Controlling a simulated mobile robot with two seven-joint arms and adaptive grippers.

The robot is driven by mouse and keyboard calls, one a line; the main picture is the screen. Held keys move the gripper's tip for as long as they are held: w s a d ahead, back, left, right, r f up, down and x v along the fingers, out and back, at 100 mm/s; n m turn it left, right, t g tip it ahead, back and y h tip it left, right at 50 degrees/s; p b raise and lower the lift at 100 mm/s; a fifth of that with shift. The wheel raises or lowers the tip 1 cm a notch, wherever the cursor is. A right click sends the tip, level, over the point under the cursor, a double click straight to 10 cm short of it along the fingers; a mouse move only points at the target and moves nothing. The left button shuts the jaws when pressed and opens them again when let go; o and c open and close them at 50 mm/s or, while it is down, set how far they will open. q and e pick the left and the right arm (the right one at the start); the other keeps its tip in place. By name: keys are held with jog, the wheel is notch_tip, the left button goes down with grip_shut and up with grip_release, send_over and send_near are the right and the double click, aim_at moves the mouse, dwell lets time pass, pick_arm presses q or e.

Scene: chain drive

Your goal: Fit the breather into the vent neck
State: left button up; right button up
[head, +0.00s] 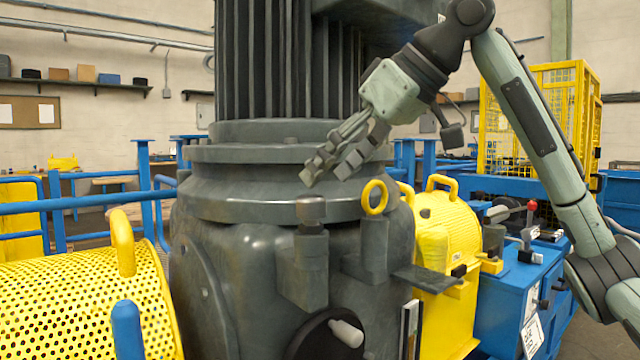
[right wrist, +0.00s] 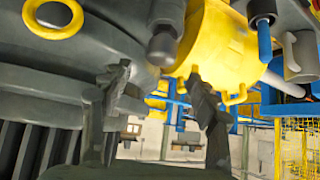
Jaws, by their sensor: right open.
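A dark grey-brown round cap (head: 310,210), which looks like the breather, stands upright on top of a grey block (head: 308,262) on the front of the big grey housing. The block's top looks like the vent neck, but its opening is hidden, and I cannot tell how deep the cap sits. My right gripper (head: 325,170) is open and empty, pointing down just above the cap. In the right wrist view, which is upside down, the cap (right wrist: 162,48) shows just beyond and between the open fingertips (right wrist: 152,80). My left gripper is not in view.
A yellow lifting ring (head: 375,197) stands on a block right of the cap. The finned motor (head: 285,60) rises close behind my gripper. A pale cylinder (head: 347,333) sticks out low on the housing.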

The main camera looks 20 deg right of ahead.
jog(key=v, duration=0.8)
jog(key=shift+s, duration=0.1)
